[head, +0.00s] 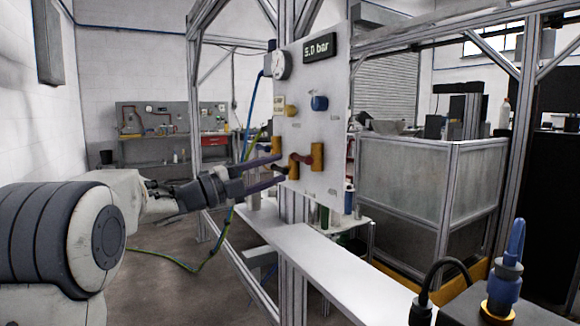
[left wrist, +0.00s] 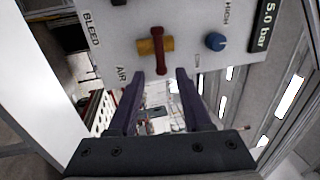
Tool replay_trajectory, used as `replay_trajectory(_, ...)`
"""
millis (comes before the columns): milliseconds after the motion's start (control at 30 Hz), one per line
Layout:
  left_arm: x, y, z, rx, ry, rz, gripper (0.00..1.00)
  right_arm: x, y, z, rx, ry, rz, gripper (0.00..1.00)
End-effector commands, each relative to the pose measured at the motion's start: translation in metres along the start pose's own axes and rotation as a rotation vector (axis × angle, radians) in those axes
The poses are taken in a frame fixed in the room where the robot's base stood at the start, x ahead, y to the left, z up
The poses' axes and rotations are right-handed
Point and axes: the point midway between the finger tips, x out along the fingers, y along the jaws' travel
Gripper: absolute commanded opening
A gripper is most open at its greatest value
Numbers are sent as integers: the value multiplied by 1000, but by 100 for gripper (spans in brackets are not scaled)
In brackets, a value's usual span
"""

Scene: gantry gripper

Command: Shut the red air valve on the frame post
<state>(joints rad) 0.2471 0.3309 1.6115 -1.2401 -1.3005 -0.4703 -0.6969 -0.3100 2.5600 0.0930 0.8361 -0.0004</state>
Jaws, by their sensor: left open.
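The red air valve handle (head: 300,159) sits on a brass body (head: 318,158) low on the white panel (head: 325,100) on the frame post. In the left wrist view the red handle (left wrist: 159,52) lies across the brass body (left wrist: 145,47), next to the AIR label (left wrist: 121,77). My left gripper (head: 283,168) is open in front of the panel, its fingers pointing at the valve. In the left wrist view its fingertips (left wrist: 160,72) are on either side of the handle's lower end; contact cannot be told. My right gripper is not in view.
A blue knob (head: 319,103), a gauge (head: 281,65) and a 5.0 bar display (head: 319,48) are on the panel above the valve. A white beam (head: 330,262) runs below it. A blue-topped fitting (head: 506,270) stands at front right.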

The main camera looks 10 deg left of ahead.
Motion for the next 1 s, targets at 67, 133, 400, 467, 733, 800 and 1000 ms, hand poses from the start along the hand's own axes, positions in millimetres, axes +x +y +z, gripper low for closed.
replay_trajectory(67, -14, 0, 0, 0, -3, 1, 49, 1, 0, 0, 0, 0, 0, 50)
replay_trajectory(133, -24, 0, 1, 1, -3, 1, 49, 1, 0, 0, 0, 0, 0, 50)
replay_trajectory(400, -36, 0, 0, 1, 1, 0, 49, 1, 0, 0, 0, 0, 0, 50)
replay_trajectory(467, -36, 0, 0, 1, 1, 0, 49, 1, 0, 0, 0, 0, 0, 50)
replay_trajectory(733, -24, 2, -1, -36, -41, -1, 49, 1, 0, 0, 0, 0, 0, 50)
replay_trajectory(800, -12, 5, -3, -91, -105, -1, 49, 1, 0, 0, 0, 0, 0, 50)
replay_trajectory(1000, 18, 45, -18, -419, -421, 48, 49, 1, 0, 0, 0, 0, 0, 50)
